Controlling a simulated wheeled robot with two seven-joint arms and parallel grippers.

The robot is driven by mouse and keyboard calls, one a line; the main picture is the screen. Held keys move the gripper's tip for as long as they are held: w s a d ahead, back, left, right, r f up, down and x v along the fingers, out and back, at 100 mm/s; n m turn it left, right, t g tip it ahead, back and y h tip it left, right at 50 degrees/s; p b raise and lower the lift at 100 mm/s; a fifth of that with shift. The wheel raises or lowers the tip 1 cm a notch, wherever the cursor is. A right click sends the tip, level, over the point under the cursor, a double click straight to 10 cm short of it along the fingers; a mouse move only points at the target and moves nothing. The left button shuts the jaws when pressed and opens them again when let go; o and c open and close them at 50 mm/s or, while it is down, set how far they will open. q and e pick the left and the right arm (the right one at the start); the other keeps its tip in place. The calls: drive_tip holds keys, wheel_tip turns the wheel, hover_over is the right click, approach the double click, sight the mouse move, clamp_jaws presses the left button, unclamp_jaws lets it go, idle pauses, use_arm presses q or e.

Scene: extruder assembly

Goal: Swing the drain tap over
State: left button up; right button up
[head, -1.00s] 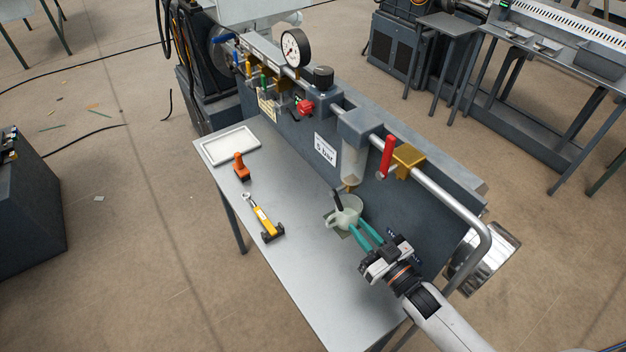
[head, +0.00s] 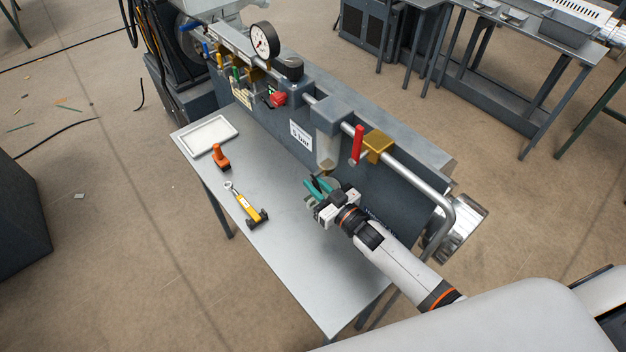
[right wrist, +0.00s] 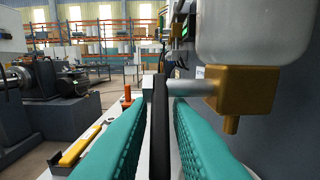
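The drain tap is a brass block (right wrist: 243,90) with a short spout, under the clear filter bowl (right wrist: 240,32); it also shows in the head view (head: 327,168). A grey stem runs left from the block to the tap's black lever (right wrist: 159,125). My right gripper (head: 318,187) is at the tap, its teal fingers on either side of the lever. The fingers (right wrist: 160,112) look open, with thin gaps beside the lever. The pale jug under the tap is mostly hidden by my gripper in the head view. My left gripper is not in view.
A red-handled valve (head: 357,145) and pipe stand just right of the filter. On the bench (head: 285,250) lie a yellow tool (head: 246,206), an orange tool (head: 220,157) and a white tray (head: 208,135). The bench front is clear.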

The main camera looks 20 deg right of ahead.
drive_tip(key=shift+w+a, duration=0.25)
drive_tip(key=shift+w, duration=0.25)
clamp_jaws()
drive_tip(key=shift+f, duration=0.1)
drive_tip(key=t+b, duration=0.1)
drive_tip(key=b, duration=0.3)
drive_tip(key=t+y+b, duration=0.1)
drive_tip(key=t+b, duration=0.1)
drive_tip(key=b, duration=0.3)
drive_tip(key=w+t+y+b, duration=0.1)
drive_tip(key=t+b, duration=0.1)
drive_tip(key=b, duration=0.3)
drive_tip(key=shift+a, duration=0.15)
